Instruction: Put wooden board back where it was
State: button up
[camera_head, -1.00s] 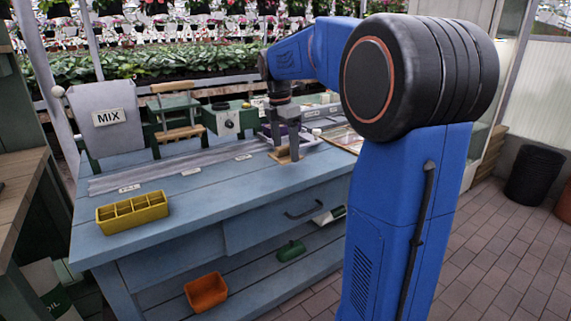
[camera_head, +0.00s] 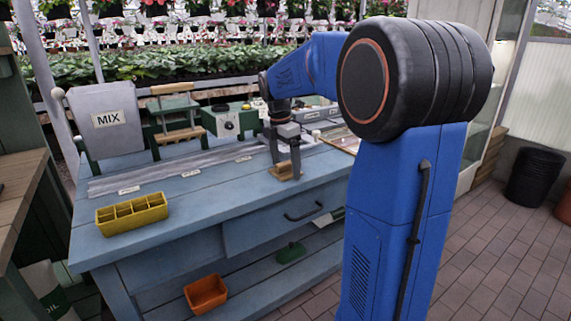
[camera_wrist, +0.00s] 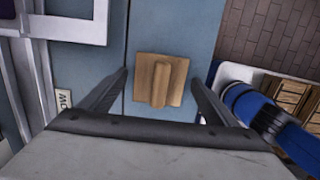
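The wooden board (camera_head: 286,173) is a small square tan piece with a raised bar across its middle. It appears to lie flat on the blue workbench, near the front edge right of centre. In the wrist view the wooden board (camera_wrist: 143,68) shows whole between my fingertips. My gripper (camera_head: 287,166) points down over it. In the wrist view my gripper (camera_wrist: 159,75) is open, with blue tabletop visible between each finger and the board. No finger is seen touching the raised bar.
The blue workbench (camera_head: 190,205) has a yellow divided tray (camera_head: 132,214) at its front left. A machine marked MIX (camera_head: 108,119) and a green-and-white box (camera_head: 230,121) stand behind. An orange bin (camera_head: 206,294) sits below. The tabletop between tray and board is clear.

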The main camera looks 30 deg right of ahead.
aim_at(282, 163)
jog(key=shift+r, duration=0.1)
notch_tip(282, 163, up, 12)
jog(key=a, duration=0.2)
jog(key=s+a+f+m+t, duration=0.1)
jog(key=s+a+f+m, duration=0.3)
jog(key=s, duration=0.4)
jog(key=s+a+f+m+t, duration=0.25)
jog(key=s+a+m, duration=0.25)
jog(key=s, duration=0.4)
jog(key=s+a+f+m, duration=0.2)
jog(key=s+f+m, duration=0.2)
jog(key=s+f, duration=0.2)
jog(key=s+a+f+m+t+y, duration=0.1)
jog(key=s+a+f+m, duration=0.1)
jog(key=s+f+m, duration=0.3)
notch_tip(282, 163, down, 2)
jog(key=shift+s+a+f, duration=0.15)
jog(key=shift+s+a, duration=0.25)
jog(key=shift+s, duration=0.7)
